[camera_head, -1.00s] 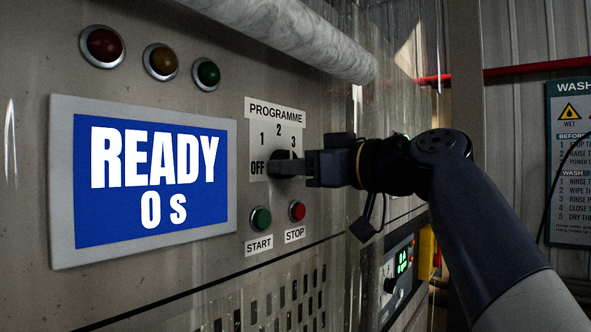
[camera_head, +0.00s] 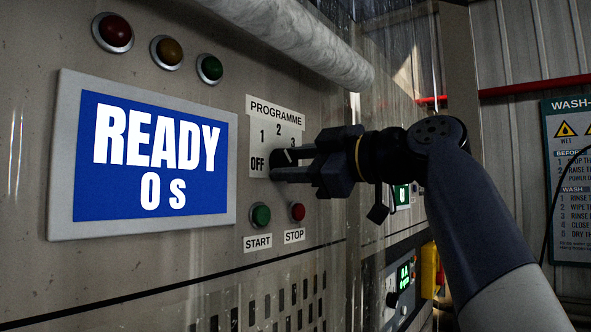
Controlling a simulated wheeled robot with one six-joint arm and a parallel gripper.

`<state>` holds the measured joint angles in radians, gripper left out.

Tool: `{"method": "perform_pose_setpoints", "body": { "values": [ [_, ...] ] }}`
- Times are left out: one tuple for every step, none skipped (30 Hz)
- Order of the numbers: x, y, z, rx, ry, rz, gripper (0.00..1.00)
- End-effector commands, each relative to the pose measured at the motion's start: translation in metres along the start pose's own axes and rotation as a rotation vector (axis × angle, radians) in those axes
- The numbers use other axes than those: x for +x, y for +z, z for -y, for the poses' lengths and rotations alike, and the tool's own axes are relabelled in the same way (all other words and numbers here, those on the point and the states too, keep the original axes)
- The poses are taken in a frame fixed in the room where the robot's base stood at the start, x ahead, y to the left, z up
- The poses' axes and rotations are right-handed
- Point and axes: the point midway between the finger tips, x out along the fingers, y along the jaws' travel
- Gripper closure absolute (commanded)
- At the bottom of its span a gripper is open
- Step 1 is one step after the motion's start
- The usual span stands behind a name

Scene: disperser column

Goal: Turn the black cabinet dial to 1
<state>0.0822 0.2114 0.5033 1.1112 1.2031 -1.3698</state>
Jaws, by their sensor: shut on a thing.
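The black dial (camera_head: 281,159) sits on the cabinet's PROGRAMME plate (camera_head: 259,134), which is marked OFF, 1, 2 and 3. My gripper (camera_head: 289,166) reaches in from the right and is shut on the dial. One finger shows above the other, at the right of the OFF mark. The fingers hide much of the dial, so I cannot tell exactly which mark it points to. The blue screen (camera_head: 154,157) reads READY and 0 s.
A green START button (camera_head: 261,215) and a red STOP button (camera_head: 297,211) sit just below the dial. A pale pipe (camera_head: 290,35) runs above it. Red, amber and green lamps (camera_head: 166,52) are at the upper left. A poster (camera_head: 567,180) hangs at the right.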

Motion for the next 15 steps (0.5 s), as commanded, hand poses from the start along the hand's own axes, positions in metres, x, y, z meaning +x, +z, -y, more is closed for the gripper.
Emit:
{"method": "perform_pose_setpoints", "body": {
  "values": [
    [0.0002,0.0008,0.0006,-0.012,-0.001,0.0,0.83],
    [0.0002,0.0008,0.0005,-0.019,-0.001,0.001,0.83],
    [0.0002,0.0008,0.0004,-0.027,-0.001,0.001,0.83],
    [0.0002,0.0008,0.0003,-0.032,-0.001,0.001,0.83],
    [0.0003,0.0007,0.0003,-0.035,-0.001,0.001,0.83],
    [0.0002,0.0006,0.0002,-0.039,-0.001,0.001,0.83],
    [0.0002,0.0006,0.0002,-0.041,-0.001,0.001,0.83],
    [0.0002,0.0005,0.0001,-0.043,-0.001,0.001,0.83],
    [0.0002,0.0004,0.0001,-0.044,-0.001,0.001,0.83],
    [0.0002,0.0004,0.0001,-0.044,-0.001,0.001,0.83],
    [0.0002,0.0004,0.0,-0.045,-0.001,0.001,0.83],
    [0.0002,0.0003,0.0,-0.045,-0.001,0.001,0.83],
    [0.0002,0.0003,0.0,-0.044,-0.001,0.001,0.83],
    [0.0002,0.0003,0.0,-0.044,-0.001,0.001,0.83],
    [0.0002,0.0003,0.0,-0.044,-0.001,0.001,0.83]
  ]
}}
